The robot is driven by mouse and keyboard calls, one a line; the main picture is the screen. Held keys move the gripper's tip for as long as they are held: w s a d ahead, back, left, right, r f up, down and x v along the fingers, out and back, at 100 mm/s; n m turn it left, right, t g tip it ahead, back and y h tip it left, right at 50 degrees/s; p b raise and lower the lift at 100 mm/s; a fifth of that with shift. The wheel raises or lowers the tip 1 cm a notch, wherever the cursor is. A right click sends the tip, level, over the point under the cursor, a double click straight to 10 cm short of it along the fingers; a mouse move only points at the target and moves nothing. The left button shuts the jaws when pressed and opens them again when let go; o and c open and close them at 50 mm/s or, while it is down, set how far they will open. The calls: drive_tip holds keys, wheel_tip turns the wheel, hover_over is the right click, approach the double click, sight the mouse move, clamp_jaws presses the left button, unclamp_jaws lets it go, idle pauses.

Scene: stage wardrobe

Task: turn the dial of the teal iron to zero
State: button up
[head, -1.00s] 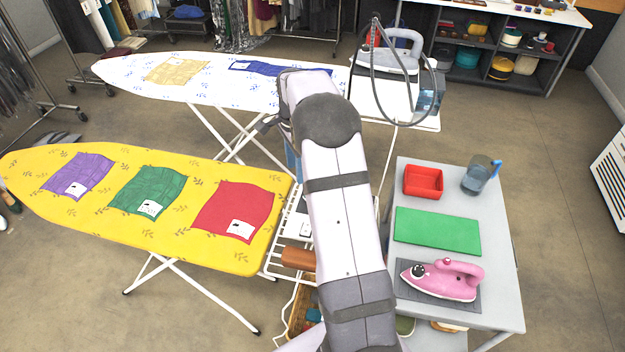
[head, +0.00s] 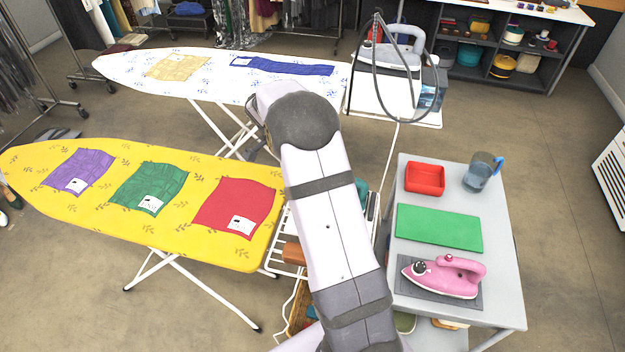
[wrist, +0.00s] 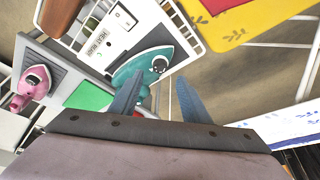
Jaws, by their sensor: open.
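The teal iron (wrist: 143,72) rests on a plate beside a white wire rack in the wrist view. Its round black-and-white dial (wrist: 159,66) faces the camera; its marks are too small to read. In the head view my arm covers most of the iron, and only a teal sliver (head: 362,194) shows right of the arm. My gripper (wrist: 158,88) is open and empty in the wrist view, its two blue-grey fingers pointing toward the iron's dial side. I cannot tell how far they are from it. In the head view my gripper is hidden behind the arm.
A pink iron (head: 445,275), a green mat (head: 440,227), a red tray (head: 424,180) and a jug (head: 482,172) stand on the grey table. A yellow ironing board (head: 215,245) lies left, a white one (head: 215,78) behind. A white panel (wrist: 112,32) with a switch adjoins the iron.

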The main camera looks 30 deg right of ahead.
drive_tip(key=shift+p+x, duration=1)
drive_tip(key=shift+x, duration=2.1)
drive_tip(key=c, duration=1.1)
drive_tip(key=shift+o, duration=0.2)
drive_tip(key=shift+f, duration=0.1)
